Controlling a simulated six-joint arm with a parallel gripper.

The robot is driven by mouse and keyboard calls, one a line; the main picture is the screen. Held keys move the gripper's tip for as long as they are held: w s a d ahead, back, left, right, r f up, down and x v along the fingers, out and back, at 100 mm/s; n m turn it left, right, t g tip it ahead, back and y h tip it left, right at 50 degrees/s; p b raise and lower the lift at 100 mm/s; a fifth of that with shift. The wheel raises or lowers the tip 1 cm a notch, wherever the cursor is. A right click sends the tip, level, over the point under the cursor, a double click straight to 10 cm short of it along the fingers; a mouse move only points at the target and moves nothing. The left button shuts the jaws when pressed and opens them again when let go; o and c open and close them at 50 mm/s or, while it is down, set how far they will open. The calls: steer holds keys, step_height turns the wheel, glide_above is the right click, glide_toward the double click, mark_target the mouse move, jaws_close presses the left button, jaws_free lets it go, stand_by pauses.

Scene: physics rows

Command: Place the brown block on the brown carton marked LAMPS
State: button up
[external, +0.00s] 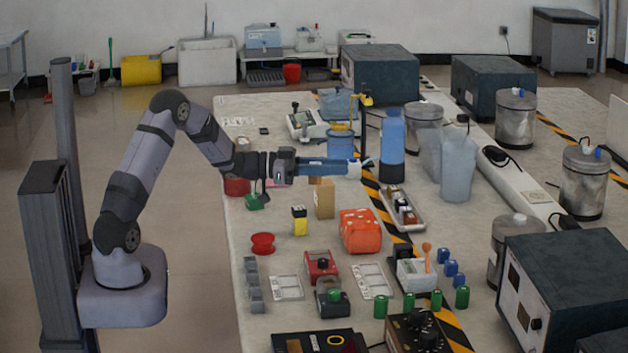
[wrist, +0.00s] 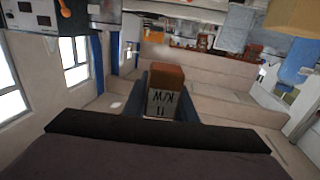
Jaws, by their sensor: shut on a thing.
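My gripper (external: 350,168) reaches level to the right over the table in the external view. In the wrist view its blue fingers (wrist: 172,112) are shut on a brown block (wrist: 168,78), whose near face is pale with dark lettering. A tan-brown carton (external: 325,200) stands upright on the table below my gripper in the external view; no LAMPS mark can be read on it. A small brown patch shows between this carton and the fingers; I cannot tell whether it belongs to the held block. The gap between block and carton cannot be judged.
An orange bag-like thing (external: 360,230) is right of the carton, and a yellow-and-black block (external: 299,220) is to its left. A blue bottle (external: 392,146) stands right of the fingertips. A red spool (external: 262,244) sits nearer the left edge.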

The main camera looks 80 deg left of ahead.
steer(key=w+a+r+n+y, duration=0.5)
steer(key=a+r+y, duration=0.3)
steer(key=a, duration=0.3)
steer(key=a+f+n+g+y, duration=0.1)
steer(key=a+f, duration=0.3)
steer(key=f, duration=0.5)
steer(key=shift+s+a+f+n+y, duration=0.2)
steer(key=shift+s+n+y, duration=0.1)
steer(key=shift+s+y, duration=0.25)
steer(key=shift+w, duration=0.1)
steer(key=shift+f, duration=1.8)
